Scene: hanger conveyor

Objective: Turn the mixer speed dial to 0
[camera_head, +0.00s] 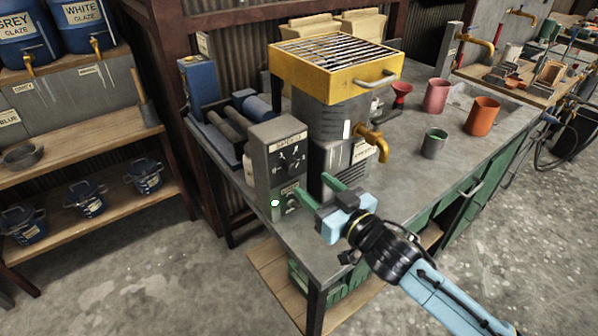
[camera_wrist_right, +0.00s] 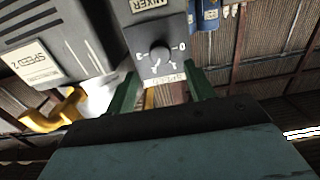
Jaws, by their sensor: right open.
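A grey control box (camera_head: 262,170) stands at the front left corner of the workbench. A black round dial (camera_head: 291,160) sits on its upper face under a pale label. A second, greenish panel with a small dial (camera_head: 291,203) lies lower. The wrist view shows a black dial (camera_wrist_right: 160,53) inside a marked scale, with a 0 at its right and plates reading MIXER and SPEED. Its exact pointer setting is unclear. My right gripper (camera_head: 311,184) is open, its green fingers empty in front of the box's right side. In the wrist view they lie either side below the dial.
The mixer with a yellow grated top (camera_head: 335,65) and a yellow spout (camera_head: 372,140) stands right behind the box. Cups, including a grey-green cup (camera_head: 434,143), stand farther right. A blue container (camera_head: 200,80) is at the back left. The floor in front is clear.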

